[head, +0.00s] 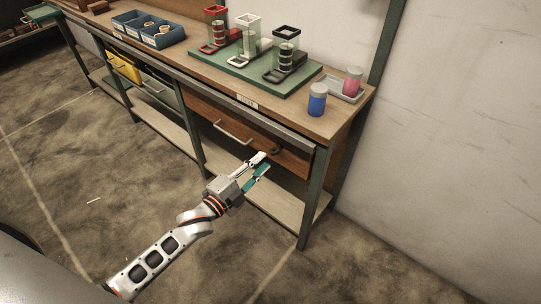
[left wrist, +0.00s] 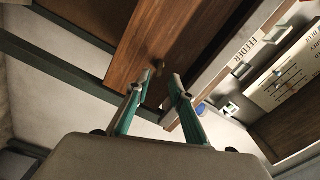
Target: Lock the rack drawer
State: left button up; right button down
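The brown wooden drawer (head: 220,121) is under the right part of the workbench and looks closed. It has a pale bar handle (head: 233,133) and a small dark brass lock piece (head: 276,151) near its right end. In the left wrist view the drawer front (left wrist: 170,30) fills the upper middle, and the lock piece (left wrist: 158,64) sits just beyond and between the fingertips. My left gripper (head: 264,162) is open and empty in front of the drawer's right end; its spread teal fingers (left wrist: 158,82) show in the wrist view. Contact with the lock cannot be told. My right gripper is not in view.
The bench top (head: 205,65) holds a green board (head: 235,70) with three stands, blue bins (head: 148,28), a blue jar (head: 317,100) and a pink jar (head: 352,82). A lower shelf (head: 235,172) and a green leg (head: 312,200) are near my arm. The floor in front is clear.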

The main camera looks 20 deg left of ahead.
aim_at(272, 154)
pick_arm(q)
jog(key=x, duration=0.4)
jog(key=shift+w, duration=0.2)
jog(key=shift+d, duration=0.1)
grip_shut()
